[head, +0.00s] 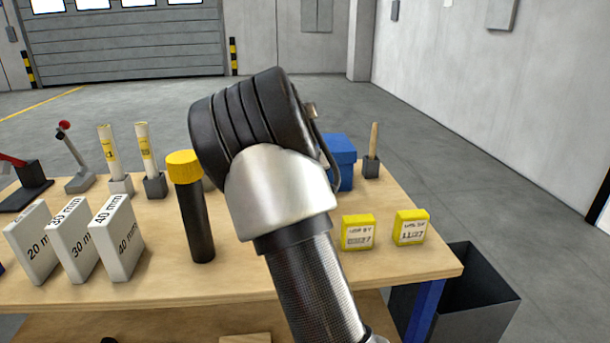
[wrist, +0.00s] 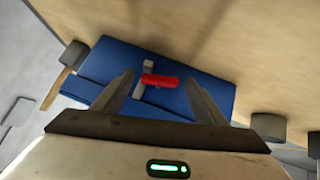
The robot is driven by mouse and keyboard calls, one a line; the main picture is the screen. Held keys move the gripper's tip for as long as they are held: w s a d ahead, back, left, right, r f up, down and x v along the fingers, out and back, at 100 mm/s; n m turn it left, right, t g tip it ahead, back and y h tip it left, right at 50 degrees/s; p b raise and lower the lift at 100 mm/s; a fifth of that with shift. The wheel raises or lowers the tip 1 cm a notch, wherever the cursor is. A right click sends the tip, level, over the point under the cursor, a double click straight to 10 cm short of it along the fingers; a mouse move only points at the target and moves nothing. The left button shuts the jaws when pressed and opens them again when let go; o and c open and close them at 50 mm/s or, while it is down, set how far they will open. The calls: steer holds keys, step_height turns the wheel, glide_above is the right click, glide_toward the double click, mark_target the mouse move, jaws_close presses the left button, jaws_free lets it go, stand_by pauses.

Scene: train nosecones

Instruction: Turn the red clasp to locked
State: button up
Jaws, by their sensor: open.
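The red clasp (wrist: 160,81) is a short bar on the blue box (wrist: 108,55). In the wrist view it lies nearly level across the picture, over a grey strip on the box. My gripper (wrist: 160,78) is open, with one finger left and one right of the clasp. Both fingers look apart from it, though the remaining height is hard to judge. In the head view the blue box (head: 342,150) stands at the back right of the table, partly hidden behind my arm. The clasp and my gripper are hidden there.
A wooden stick in a grey block (head: 371,165) stands right of the box. Two yellow labelled blocks (head: 358,232) (head: 410,227) sit nearer the front. A black cylinder with a yellow cap (head: 195,215) and white gauge blocks (head: 118,240) stand left on the wooden table (head: 170,288).

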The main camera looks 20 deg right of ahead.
steer(key=p+v, duration=0.6)
steer(key=v, duration=1.1)
